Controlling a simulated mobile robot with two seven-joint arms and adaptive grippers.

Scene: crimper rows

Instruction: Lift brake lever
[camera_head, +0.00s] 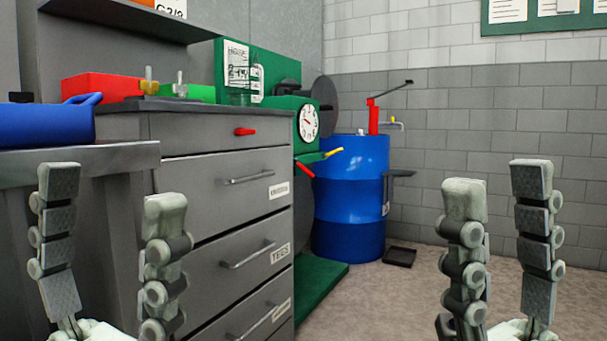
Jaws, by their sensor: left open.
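No part is marked as the brake lever, so I cannot tell for sure which one it is. A yellow-tipped lever (333,152) sticks out from the green machine with the dial (308,122), and a red handle (304,168) is just below it. Another red handle (245,132) sits on the top front of the grey drawer cabinet (215,225). My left gripper (112,188) is open and empty in front of the cabinet at lower left. My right gripper (498,182) is open and empty at lower right. Neither touches a lever.
A blue barrel (350,200) with a red hand pump (373,116) stands against the brick wall. A black tray (399,257) lies beside it. A blue toolbox (45,124) and red bin (100,87) sit at left.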

